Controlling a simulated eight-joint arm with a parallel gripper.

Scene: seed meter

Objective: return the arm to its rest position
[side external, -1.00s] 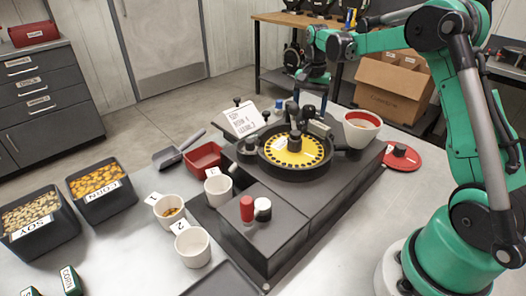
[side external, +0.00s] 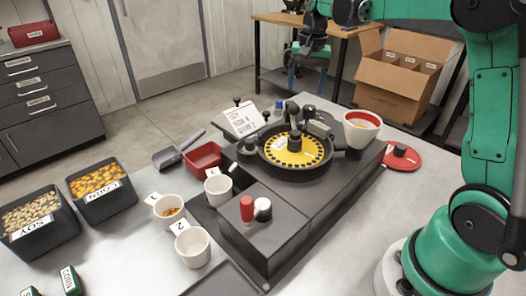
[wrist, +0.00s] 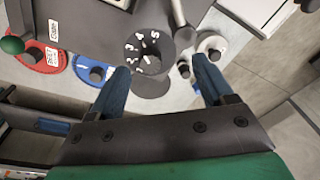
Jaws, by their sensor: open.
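My gripper (side external: 307,80) hangs above and behind the seed meter in the side view, raised clear of it, with its fingers pointing down. In the wrist view my gripper (wrist: 161,68) has its two blue fingers spread apart with nothing held between them. The seed meter (side external: 330,190) is a dark block with a round housing and a yellow plate (side external: 312,153) ringed by dark holes. A dark knob with white numbers (wrist: 150,45) shows beyond the fingertips in the wrist view.
A white bowl with a red inside (side external: 361,128) stands at the meter's right rear, near a red disc (side external: 402,158). White cups (side external: 193,246), a red tray (side external: 203,158) and seed bins (side external: 100,190) stand left. A cardboard box (side external: 395,90) is behind.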

